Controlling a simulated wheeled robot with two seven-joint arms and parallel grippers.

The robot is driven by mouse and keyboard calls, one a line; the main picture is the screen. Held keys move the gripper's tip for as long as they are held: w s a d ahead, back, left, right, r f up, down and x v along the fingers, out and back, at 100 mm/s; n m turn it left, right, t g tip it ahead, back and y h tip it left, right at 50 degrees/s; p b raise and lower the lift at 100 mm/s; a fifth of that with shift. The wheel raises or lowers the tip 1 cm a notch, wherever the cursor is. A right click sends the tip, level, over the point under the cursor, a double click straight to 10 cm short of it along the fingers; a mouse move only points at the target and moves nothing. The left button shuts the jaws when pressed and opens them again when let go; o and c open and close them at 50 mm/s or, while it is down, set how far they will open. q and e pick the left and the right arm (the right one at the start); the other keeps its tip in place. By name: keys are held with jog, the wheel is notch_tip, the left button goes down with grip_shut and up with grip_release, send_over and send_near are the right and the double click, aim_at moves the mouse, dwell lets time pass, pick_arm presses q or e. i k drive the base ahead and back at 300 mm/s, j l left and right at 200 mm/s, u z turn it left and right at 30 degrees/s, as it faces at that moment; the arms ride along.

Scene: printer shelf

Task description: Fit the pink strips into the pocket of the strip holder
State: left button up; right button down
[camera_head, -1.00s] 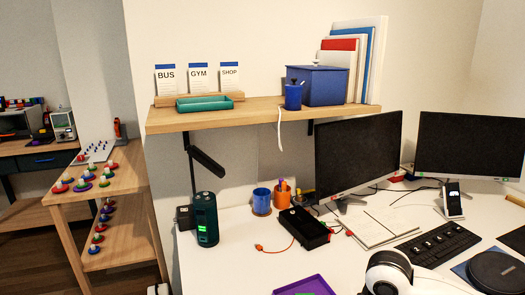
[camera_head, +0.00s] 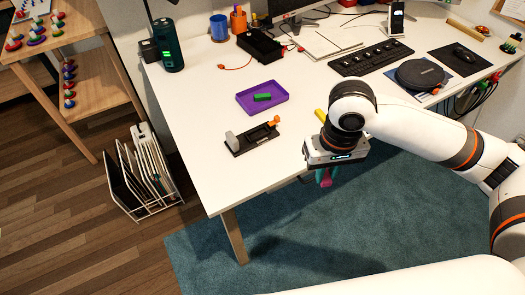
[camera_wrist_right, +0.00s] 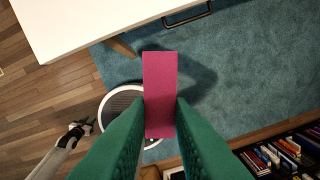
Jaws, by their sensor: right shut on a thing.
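My right gripper (camera_head: 325,180) is shut and hangs just off the desk's front edge, above the teal rug. In the right wrist view its green fingers (camera_wrist_right: 160,115) pinch a flat pink strip (camera_wrist_right: 160,70) that points away from the wrist. In the head view only a little pink (camera_head: 325,179) shows under the gripper. A low black fixture (camera_head: 252,139) with a grey upright piece and an orange knob, possibly the strip holder, stands on the desk left of the gripper; its pocket is too small to make out. My left gripper (camera_wrist_right: 78,130) shows small in the right wrist view, its jaws unclear.
A purple tray (camera_head: 245,100) with a green block (camera_head: 262,97) lies behind the black fixture. The keyboard (camera_head: 371,58) and a round black device (camera_head: 420,74) are farther right. A wire rack (camera_head: 150,185) stands on the floor. The white desktop (camera_head: 205,125) around the fixture is mostly clear.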

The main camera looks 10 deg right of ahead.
aim_at(241, 143)
jog(key=j+z, duration=0.15)
jog(key=z, duration=1.05)
jog(key=i+j, duration=0.1)
jog(key=j, duration=1.35)
jog(key=i+j, duration=0.15)
jog(key=j, duration=0.6)
